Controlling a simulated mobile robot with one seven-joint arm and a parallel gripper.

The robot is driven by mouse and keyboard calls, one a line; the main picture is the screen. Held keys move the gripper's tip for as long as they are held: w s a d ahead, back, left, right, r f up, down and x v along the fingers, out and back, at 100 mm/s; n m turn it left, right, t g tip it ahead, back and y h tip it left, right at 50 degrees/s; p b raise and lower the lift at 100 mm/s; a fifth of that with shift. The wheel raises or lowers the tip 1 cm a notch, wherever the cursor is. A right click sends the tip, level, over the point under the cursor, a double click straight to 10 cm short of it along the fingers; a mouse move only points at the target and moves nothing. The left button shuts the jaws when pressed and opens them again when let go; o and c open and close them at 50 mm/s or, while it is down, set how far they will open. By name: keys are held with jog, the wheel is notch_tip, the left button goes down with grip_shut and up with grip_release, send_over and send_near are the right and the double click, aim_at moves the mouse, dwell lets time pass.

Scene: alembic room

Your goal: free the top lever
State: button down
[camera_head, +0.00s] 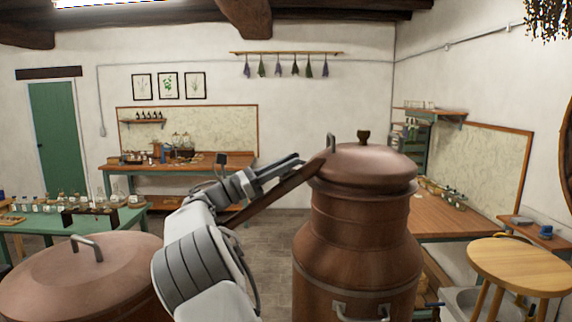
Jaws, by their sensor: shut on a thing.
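A large copper still (356,235) with a domed lid (365,165) stands right of centre. A small grey upright metal piece (331,143), which looks like the top lever, is at the lid's left edge. My gripper (300,160) reaches up from the lower left to just left of the lid. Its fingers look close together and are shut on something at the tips. The gripped part is too small to make out; it may be the lever. A sloping copper pipe (285,188) runs from the lid down to the left, behind my arm.
A second copper vessel lid (50,282) with a metal handle is at the lower left. A round wooden stool (520,264) stands at the lower right. A wooden workbench (440,220) is behind the still. Open floor (275,228) shows left of the still.

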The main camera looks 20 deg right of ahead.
jog(key=shift+r+m+g+y, duration=0.2)
jog(key=shift+m+g, duration=0.65)
jog(key=shift+g, duration=0.3)
jog(key=shift+r+m+g+y, duration=0.1)
jog(key=shift+m+g+y, duration=0.1)
jog(key=shift+m+g, duration=0.8)
jog(key=shift+s+m+g+y, duration=0.1)
jog(key=shift+m+g+y, duration=0.3)
jog(key=shift+m+g, duration=0.45)
jog(key=shift+f+m+g+y, duration=0.3)
jog(key=shift+g+y, duration=0.1)
jog(key=shift+g, duration=0.2)
jog(key=c, duration=0.8)
grip_release()
jog(key=shift+o, duration=0.2)
jog(key=shift+r+n+t+h, duration=0.25)
jog(key=shift+n+t+h, duration=0.25)
jog(key=shift+n+t, duration=0.25)
jog(key=shift+f+n+t+h, duration=0.15)
jog(key=shift+n+t+h, duration=0.35)
jog(key=shift+n+t, duration=0.75)
